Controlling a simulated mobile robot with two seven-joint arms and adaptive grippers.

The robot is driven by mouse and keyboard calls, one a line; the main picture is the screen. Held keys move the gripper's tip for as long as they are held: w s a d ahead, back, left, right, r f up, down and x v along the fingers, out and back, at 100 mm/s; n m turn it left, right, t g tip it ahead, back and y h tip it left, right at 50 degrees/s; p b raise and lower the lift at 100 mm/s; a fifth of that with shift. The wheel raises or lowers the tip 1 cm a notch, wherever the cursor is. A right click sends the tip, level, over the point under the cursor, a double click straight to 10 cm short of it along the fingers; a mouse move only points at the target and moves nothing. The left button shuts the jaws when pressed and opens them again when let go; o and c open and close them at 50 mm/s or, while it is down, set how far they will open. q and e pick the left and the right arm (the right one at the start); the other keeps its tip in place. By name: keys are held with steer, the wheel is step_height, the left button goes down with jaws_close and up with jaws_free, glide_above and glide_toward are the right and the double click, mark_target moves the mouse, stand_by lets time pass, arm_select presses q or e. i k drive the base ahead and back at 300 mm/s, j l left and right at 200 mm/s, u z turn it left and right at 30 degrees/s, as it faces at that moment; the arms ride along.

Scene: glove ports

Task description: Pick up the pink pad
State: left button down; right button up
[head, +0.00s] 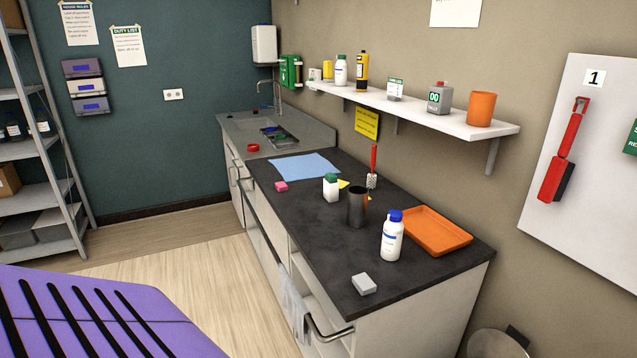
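A small pink pad (281,186) lies on the dark worktop (318,236), near its left front edge. It is beside the near left corner of a flat blue cloth (304,166). Its top and near side show, and nothing covers it. Neither of my grippers shows in the head view.
Floor (160,268) in front is clear.

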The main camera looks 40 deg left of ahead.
mark_target(281, 186)
steer(key=u, duration=1.7)
steer(key=i+j+z, duration=0.1)
steer(key=z, duration=0.4)
steer(key=i+j+z, duration=0.1)
steer(key=z, duration=0.35)
steer(key=j+z, duration=0.3)
steer(key=z, duration=0.2)
steer(key=j+z, duration=0.25)
steer(key=j, duration=0.3)
steer(key=i+j+z, duration=0.1)
steer(key=j+z, duration=0.2)
steer(key=j, duration=0.3)
steer(key=j+z, duration=0.1)
steer(key=j, duration=0.45)
steer(key=k+j+z, duration=0.1)
steer(key=j, duration=0.45)
